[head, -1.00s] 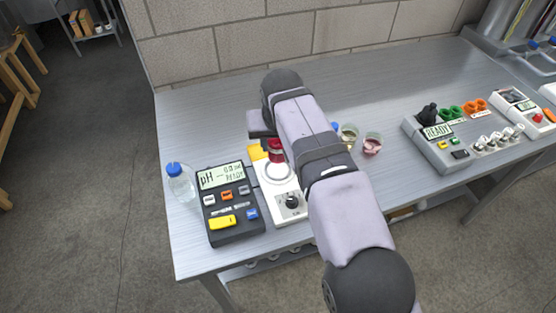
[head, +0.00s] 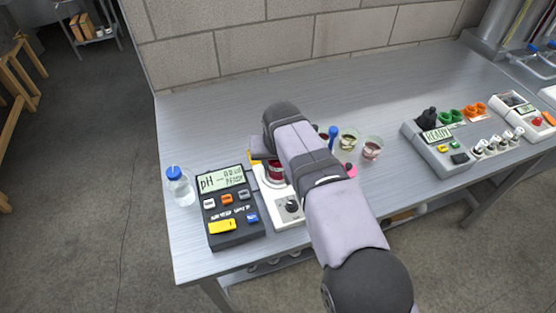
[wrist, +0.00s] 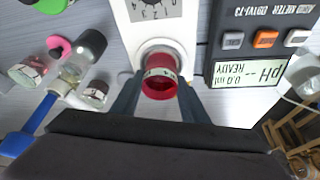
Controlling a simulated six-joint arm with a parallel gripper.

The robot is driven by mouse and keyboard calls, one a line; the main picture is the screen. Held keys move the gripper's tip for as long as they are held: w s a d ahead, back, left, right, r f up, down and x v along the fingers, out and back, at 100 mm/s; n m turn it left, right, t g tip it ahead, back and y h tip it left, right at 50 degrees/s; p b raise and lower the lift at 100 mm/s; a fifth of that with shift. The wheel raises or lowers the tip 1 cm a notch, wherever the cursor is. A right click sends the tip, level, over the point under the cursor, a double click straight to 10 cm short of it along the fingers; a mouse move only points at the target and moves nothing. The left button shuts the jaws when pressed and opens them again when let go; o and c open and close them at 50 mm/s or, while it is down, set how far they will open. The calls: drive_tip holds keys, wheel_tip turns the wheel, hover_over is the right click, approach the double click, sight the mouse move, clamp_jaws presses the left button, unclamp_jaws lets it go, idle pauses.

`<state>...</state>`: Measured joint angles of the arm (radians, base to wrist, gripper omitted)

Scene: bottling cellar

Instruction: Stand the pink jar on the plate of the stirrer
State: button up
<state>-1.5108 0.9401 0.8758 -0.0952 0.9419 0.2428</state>
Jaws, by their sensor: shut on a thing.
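The pink jar, deep red-pink with a pale marked band, is between the fingers of my gripper (wrist: 158,104) in the wrist view. The jar (wrist: 160,88) looks upright over the round plate (wrist: 158,48) of the white stirrer. In the head view the jar (head: 273,179) shows low at the plate, partly hidden by my arm. The stirrer (head: 281,215) has a dark dial on its front. I cannot tell whether the jar's base touches the plate. My gripper is shut on the jar; its fingers are mostly hidden in the head view.
A dark pH meter (head: 232,222) stands close beside the stirrer, with a blue-capped bottle (head: 180,188) left of it. On the stirrer's other side are small beakers (head: 371,150), a blue-handled item (head: 332,135) and a pink ring (wrist: 60,47). The bench's back is clear.

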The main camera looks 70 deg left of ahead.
drive_tip(key=shift+f, duration=0.15)
drive_tip(key=o, duration=1.3)
drive_tip(key=shift+c, duration=0.2)
drive_tip(key=shift+d+r, duration=0.1)
drive_tip(key=shift+r, duration=0.5)
drive_tip(key=b+v, duration=0.1)
drive_tip(key=v, duration=1)
drive_tip(key=shift+d+r, duration=0.1)
